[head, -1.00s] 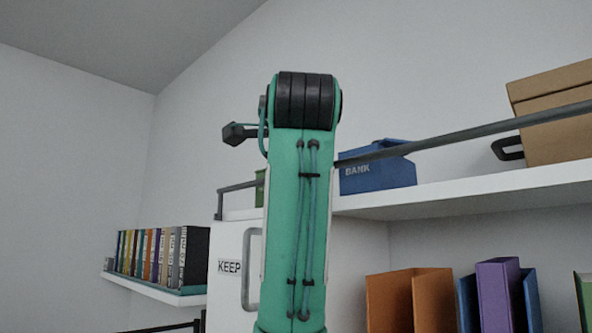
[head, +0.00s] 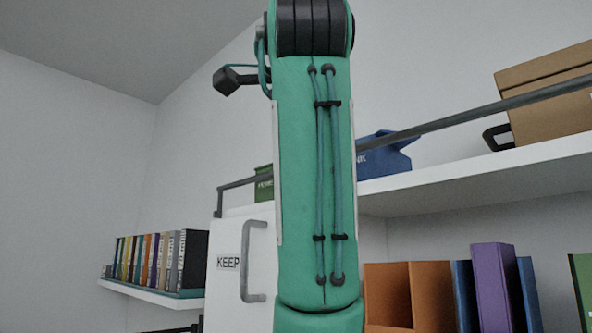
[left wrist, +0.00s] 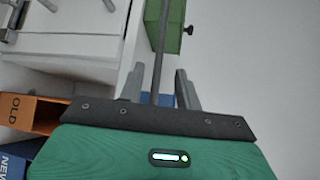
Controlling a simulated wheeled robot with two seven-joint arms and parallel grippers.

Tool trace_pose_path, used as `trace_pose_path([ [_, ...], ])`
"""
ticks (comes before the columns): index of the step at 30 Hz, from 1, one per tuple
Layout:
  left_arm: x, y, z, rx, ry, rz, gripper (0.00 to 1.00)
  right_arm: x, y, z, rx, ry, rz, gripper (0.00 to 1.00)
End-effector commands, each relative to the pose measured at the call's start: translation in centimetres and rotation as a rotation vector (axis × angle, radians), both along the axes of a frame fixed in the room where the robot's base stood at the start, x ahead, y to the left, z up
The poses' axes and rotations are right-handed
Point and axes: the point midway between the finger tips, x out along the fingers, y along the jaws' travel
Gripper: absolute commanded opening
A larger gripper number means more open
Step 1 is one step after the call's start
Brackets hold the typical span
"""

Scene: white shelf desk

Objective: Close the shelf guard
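The shelf guard is a long dark grey bar (head: 455,118) along the front of the upper white shelf (head: 480,185). In the head view, its left end meets a short post, and my green arm hides its middle. In the left wrist view, the guard bar (left wrist: 161,50) passes between the two grey fingers of my left gripper (left wrist: 158,88). The fingers are apart, one on each side of the bar; I cannot tell whether either touches it. The left gripper's fingers are not clear in the head view. My right gripper is in neither view.
On the upper shelf are a blue bin (head: 385,160), a cardboard box (head: 550,95) and a green box (head: 264,185). A white cabinet door (head: 229,290) with a grey handle is below. Orange (head: 430,295) and purple (head: 492,285) files stand lower right.

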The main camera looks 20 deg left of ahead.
Motion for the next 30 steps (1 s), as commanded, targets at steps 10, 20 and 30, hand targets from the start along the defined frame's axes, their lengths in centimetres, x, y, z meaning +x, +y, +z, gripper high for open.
trace_pose_path([
  [10,-4.3,-2.2,0.6,0.0,0.0,-0.001,0.34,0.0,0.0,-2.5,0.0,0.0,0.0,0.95],
  [20,-4.8,-2.4,0.8,0.0,0.001,0.001,0.34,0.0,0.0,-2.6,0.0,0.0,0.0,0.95],
  [30,-4.8,-2.4,0.8,0.0,0.001,0.001,0.34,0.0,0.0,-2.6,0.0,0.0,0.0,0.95],
])
